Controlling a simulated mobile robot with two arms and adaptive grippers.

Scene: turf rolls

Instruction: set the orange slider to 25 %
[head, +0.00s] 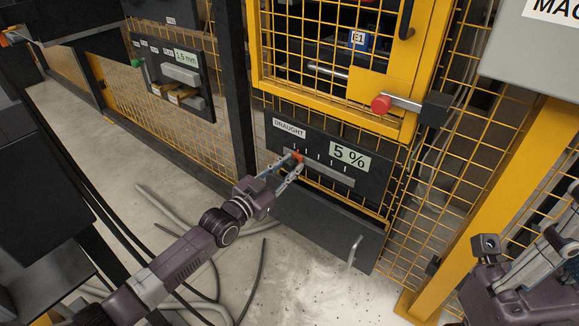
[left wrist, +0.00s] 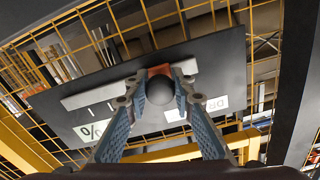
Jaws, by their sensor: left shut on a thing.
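The orange slider (head: 297,156) sits near the left end of a grey track (head: 330,173) on a dark panel labelled DRAUGHT. My left gripper (head: 290,168) is shut on the slider's knob. In the left wrist view the fingers (left wrist: 160,92) close around a dark round knob (left wrist: 160,90), with orange (left wrist: 158,71) showing behind it. The panel (left wrist: 215,60) appears upside down there, with the track (left wrist: 95,95) running left. My right gripper (head: 487,245) is at the lower right; its fingers cannot be made out clearly.
A dark drawer front with a handle (head: 355,250) is below the panel. A yellow-framed mesh door with a red knob (head: 381,104) is above. Another panel reading 1.5 mm (head: 186,57) is at upper left. Hoses and cables (head: 170,207) lie on the floor.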

